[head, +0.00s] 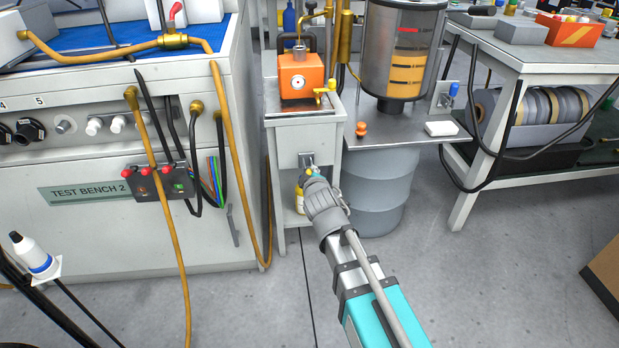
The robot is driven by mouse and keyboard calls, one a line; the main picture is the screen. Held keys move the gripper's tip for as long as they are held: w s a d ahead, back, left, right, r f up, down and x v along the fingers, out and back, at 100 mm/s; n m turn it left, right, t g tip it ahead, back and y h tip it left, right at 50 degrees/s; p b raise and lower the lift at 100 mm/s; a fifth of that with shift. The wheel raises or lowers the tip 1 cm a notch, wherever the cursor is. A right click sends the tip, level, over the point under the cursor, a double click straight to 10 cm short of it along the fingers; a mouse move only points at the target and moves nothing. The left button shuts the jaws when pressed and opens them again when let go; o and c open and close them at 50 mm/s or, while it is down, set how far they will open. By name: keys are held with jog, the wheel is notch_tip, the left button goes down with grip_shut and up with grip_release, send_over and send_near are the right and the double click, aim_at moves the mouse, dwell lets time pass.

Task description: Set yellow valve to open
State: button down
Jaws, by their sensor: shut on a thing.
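The yellow valve (325,94) is at the right of the orange box-shaped unit (298,76) on top of the narrow grey cabinet. Its small yellow handle and outlet are visible, but I cannot tell its exact setting. My gripper (311,170) is in front of that cabinet, below the yellow valve and apart from it. It is shut on a small fitting (306,158) at the cabinet front. The contact is small and partly hidden by the gripper.
A grey drum (380,192) stands right of my gripper under a metal shelf. Test bench 2 (120,235), with hanging hoses, is at left. Floor is clear in front.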

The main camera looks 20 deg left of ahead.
jog(key=shift+d, duration=0.1)
jog(key=shift+c, duration=2)
grip_release()
